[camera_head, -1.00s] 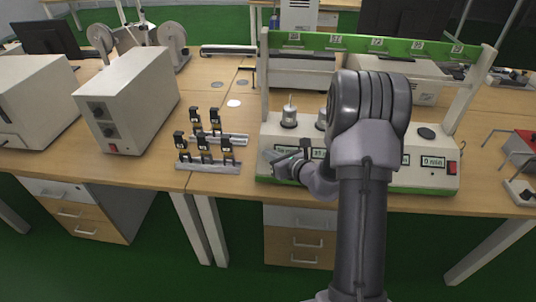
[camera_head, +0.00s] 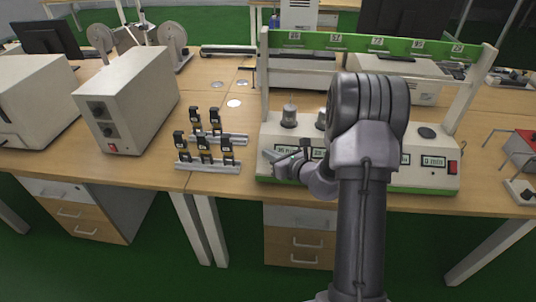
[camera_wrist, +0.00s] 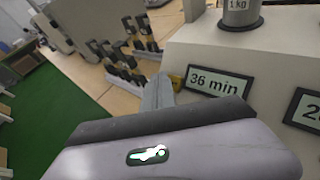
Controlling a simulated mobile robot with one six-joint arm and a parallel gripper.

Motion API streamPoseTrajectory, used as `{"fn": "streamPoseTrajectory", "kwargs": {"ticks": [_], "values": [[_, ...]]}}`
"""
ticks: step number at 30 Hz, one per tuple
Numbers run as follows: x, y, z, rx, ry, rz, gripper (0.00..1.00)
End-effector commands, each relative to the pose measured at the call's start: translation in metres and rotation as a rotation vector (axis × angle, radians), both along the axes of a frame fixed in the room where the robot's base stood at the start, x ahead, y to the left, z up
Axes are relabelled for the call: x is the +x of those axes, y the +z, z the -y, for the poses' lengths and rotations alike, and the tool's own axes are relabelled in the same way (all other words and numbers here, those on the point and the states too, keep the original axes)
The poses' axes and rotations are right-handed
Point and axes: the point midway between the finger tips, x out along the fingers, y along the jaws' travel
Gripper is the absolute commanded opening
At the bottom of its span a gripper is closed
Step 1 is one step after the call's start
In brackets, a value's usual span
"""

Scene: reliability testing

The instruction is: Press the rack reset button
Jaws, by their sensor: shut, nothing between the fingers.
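The test rack (camera_head: 262,127) is a white base with a green top bar, standing on the bench in the head view. Timer displays line its front; the leftmost reads "36 min" in the wrist view (camera_wrist: 217,82). A small yellow part (camera_wrist: 177,83) shows left of that display, partly behind my fingers; I cannot tell whether it is the reset button or whether they touch it. My gripper (camera_head: 267,156) is shut and empty at the rack's front left corner. Its fingers show in the wrist view (camera_wrist: 157,94). My arm hides the rack's middle.
Metal weights (camera_head: 289,116) stand on the rack. A red switch (camera_head: 452,167) is at its right front. Small black devices on a metal holder (camera_head: 207,166) stand close to its left. A white box instrument (camera_head: 128,100) is further left.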

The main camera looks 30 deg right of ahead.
Motion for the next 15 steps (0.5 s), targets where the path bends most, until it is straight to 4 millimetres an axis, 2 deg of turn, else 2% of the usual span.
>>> {"fn": "streamPoseTrajectory", "kwargs": {"ticks": [15], "values": [[0.0024,-0.0039,0.0017,0.0,0.0,0.0,0.0]]}}
